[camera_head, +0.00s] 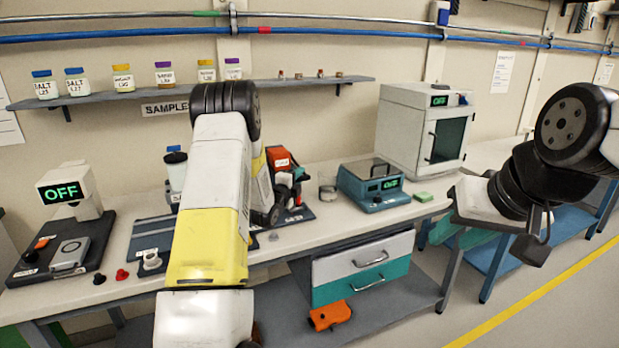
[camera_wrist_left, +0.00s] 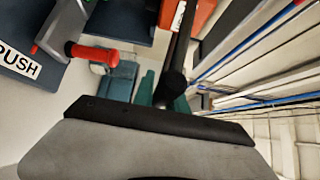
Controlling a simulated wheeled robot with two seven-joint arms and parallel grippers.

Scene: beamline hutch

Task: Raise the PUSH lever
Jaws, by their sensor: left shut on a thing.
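My left gripper (camera_head: 278,203) is at the orange-headed device (camera_head: 281,157) on the bench, largely hidden behind my own arm in the head view. In the left wrist view, a dark rod with a round black knob (camera_wrist_left: 173,86) reaches down to the black-edged gripper body. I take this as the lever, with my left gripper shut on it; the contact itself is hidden. The PUSH label (camera_wrist_left: 17,63) is on a dark plate at left, by a red handle (camera_wrist_left: 92,53). My right gripper (camera_head: 534,248) is at the right, apart from the bench things; its jaws are unclear.
A blue instrument (camera_head: 372,190) and a white cabinet (camera_head: 405,130) stand right of the device. At left is a unit with an OFF display (camera_head: 64,192). A shelf (camera_head: 300,82) with jars runs above. An orange object (camera_head: 330,315) lies on the lower shelf.

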